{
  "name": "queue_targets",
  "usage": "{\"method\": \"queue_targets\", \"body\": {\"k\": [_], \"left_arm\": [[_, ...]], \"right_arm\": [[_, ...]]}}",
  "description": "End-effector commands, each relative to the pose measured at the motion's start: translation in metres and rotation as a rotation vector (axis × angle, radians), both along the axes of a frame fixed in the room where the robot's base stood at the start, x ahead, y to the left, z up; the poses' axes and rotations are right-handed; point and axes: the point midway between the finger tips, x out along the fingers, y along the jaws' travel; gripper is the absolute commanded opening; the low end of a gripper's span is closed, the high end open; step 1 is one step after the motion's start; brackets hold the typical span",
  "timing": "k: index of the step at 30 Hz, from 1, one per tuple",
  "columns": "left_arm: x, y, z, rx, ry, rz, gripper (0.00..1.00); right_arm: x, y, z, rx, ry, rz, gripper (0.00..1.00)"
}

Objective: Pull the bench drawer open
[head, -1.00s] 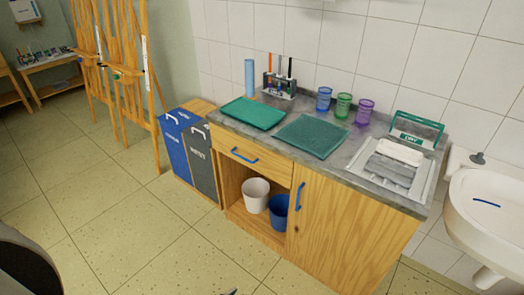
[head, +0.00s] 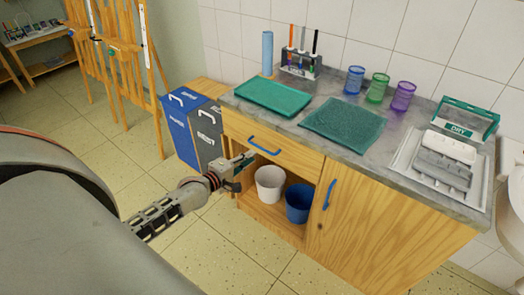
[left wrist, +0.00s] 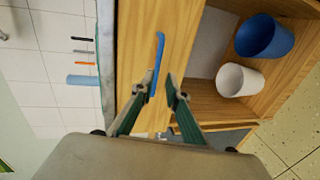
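The bench drawer (head: 293,157) is a wooden front under the grey worktop, flush with the bench and shut. Its blue bar handle (head: 265,147) is fixed across the front. My left gripper (head: 244,166) is in front of the bench, just below and left of the handle. In the left wrist view the handle (left wrist: 160,48) runs up and down the picture on the drawer front (left wrist: 132,45). The fingers (left wrist: 161,80) are apart, with the handle's lower end between them in the picture. I cannot tell whether they touch it. My right gripper is out of view.
Below the drawer is an open shelf with a white bucket (head: 269,184) and a blue bucket (head: 298,203). A cupboard door with a blue handle (head: 329,194) is to the right. Blue and grey bins (head: 207,135) stand left.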

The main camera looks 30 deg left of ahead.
Motion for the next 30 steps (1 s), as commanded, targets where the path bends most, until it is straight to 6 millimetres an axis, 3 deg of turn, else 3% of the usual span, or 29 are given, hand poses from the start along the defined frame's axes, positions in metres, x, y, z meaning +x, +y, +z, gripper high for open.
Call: {"method": "queue_targets", "body": {"k": [18, 30], "left_arm": [[0.07, -0.001, -0.014, -0.031, -0.003, 0.012, 0.14], [0.079, -0.001, -0.013, -0.031, -0.004, 0.012, 0.14]], "right_arm": [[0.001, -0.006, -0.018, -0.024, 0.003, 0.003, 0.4], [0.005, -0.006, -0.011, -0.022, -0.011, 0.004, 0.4]]}}
